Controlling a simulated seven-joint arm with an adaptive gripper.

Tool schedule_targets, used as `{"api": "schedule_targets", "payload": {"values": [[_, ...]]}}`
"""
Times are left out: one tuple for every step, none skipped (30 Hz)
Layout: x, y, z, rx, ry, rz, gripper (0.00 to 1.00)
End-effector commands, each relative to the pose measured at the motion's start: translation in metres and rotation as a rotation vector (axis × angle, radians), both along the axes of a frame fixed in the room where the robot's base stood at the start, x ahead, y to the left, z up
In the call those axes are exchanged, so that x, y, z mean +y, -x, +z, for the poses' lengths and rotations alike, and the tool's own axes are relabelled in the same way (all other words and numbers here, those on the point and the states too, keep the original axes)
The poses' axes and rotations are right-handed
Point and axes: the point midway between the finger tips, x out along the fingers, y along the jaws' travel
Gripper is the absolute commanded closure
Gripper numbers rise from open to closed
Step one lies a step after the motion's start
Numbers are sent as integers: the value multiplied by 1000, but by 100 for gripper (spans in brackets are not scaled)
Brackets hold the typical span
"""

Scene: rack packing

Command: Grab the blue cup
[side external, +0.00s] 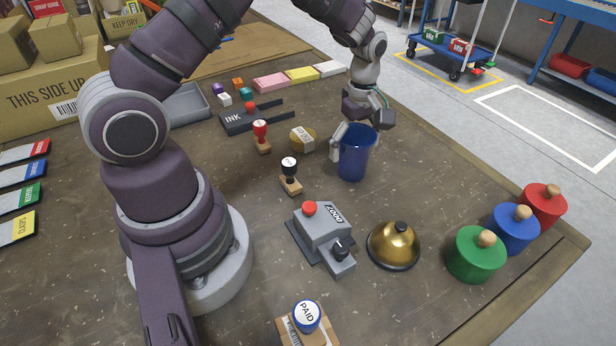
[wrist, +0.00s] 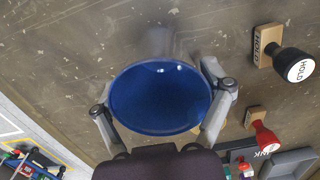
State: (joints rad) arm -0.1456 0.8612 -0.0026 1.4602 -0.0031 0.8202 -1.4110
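The blue cup (side external: 354,158) is upright at the far middle of the table in the side view. In the wrist view its round open mouth (wrist: 160,100) faces the camera, and it looks empty. My gripper (wrist: 160,92) has one finger on each side of the cup, and both fingers appear to press against its wall near the rim. In the side view my gripper (side external: 352,138) comes from behind and above the cup, with one finger at its left side; the other finger is mostly hidden. I cannot tell whether the cup's base touches the table.
A tape roll (side external: 302,140), a red stamp (side external: 261,135) and a black stamp (side external: 290,175) stand left of the cup. A numbering machine (side external: 322,235), a gold bell (side external: 393,247) and green, blue and red knobbed weights (side external: 478,255) are nearer the camera. Table right of the cup is clear.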

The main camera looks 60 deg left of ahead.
Motion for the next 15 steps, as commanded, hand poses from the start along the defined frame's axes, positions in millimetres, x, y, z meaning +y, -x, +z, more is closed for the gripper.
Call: {"api": "schedule_targets", "payload": {"values": [[0, 0, 0, 0, 0, 0, 33], [0, 0, 0, 0, 0, 0, 37], [0, 0, 0, 0, 0, 0, 42], [0, 0, 0, 0, 0, 0, 46], [0, 0, 0, 0, 0, 0, 50], [0, 0, 0, 0, 0, 0, 55], [0, 0, 0, 0, 0, 0, 59], [0, 0, 0, 0, 0, 0, 62], [0, 0, 0, 0, 0, 0, 62], [0, 0, 0, 0, 0, 0, 62], [0, 0, 0, 0, 0, 0, 62], [0, 0, 0, 0, 0, 0, 62], [0, 0, 0, 0, 0, 0, 62], [0, 0, 1, 0, 0, 0, 62], [0, 0, 2, -1, 0, 0, 62]]}}
